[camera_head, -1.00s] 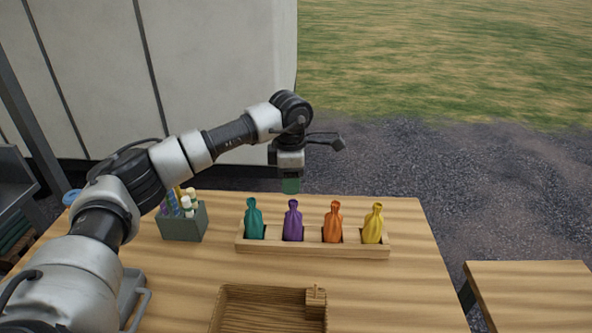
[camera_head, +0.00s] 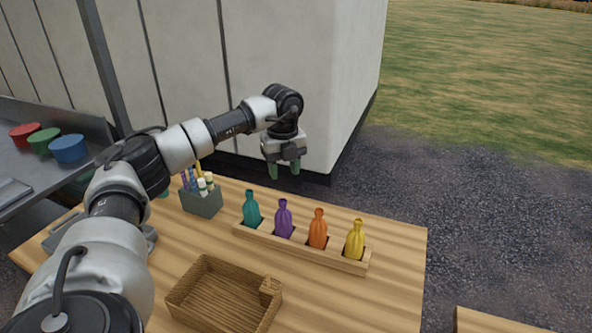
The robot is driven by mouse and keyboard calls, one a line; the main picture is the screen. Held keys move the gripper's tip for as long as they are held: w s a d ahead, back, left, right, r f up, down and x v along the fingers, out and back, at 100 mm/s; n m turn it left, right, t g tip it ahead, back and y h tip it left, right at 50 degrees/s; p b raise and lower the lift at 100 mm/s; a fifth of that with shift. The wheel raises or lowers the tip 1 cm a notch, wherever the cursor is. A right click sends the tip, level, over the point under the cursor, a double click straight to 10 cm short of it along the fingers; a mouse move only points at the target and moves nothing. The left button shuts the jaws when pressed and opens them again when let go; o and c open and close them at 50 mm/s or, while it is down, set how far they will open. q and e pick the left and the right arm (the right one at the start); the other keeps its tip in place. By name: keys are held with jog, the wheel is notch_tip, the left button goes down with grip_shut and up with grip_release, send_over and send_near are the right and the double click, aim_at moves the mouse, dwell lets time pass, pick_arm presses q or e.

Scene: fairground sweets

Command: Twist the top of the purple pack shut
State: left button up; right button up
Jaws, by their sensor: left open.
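The purple pack (camera_head: 284,221) stands upright in a wooden rack (camera_head: 301,252), between the teal pack (camera_head: 252,211) and the orange pack (camera_head: 318,229). Its narrow neck and flared top point up. The yellow pack (camera_head: 355,240) stands at the rack's right end. My left gripper (camera_head: 284,170) is open and empty, with its green-tipped fingers pointing down. In the picture it is above the purple pack and apart from it. My right gripper is not in view.
A dark box (camera_head: 203,203) with several tubes and sticks stands left of the rack. A wicker tray (camera_head: 196,313) lies in front. Red, green and blue tubs (camera_head: 69,149) sit on a metal counter at left. The table (camera_head: 383,300) is bare at right.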

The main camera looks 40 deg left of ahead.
aim_at(283, 200)
pick_arm(q)
jog(key=shift+a+f, duration=0.15)
jog(key=shift+f, duration=0.05)
jog(key=shift+s+a+f+b, duration=0.1)
jog(key=shift+a+f+b, duration=0.1)
jog(key=shift+f+b, duration=0.3)
jog(key=shift+a+f+b, duration=0.15)
jog(key=shift+f+b, duration=0.25)
jog(key=shift+f, duration=0.1)
notch_tip(283, 200, down, 6)
jog(key=b, duration=0.3)
jog(key=shift+d+r+b, duration=0.15)
jog(key=shift+r+b, duration=0.05)
jog(key=shift+b, duration=0.2)
jog(key=shift+f, duration=0.6)
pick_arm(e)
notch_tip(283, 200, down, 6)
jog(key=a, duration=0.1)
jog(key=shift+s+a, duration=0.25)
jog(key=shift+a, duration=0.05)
pick_arm(q)
jog(key=shift+c, duration=0.2)
jog(key=c, duration=0.5)
jog(key=shift+c, duration=0.3)
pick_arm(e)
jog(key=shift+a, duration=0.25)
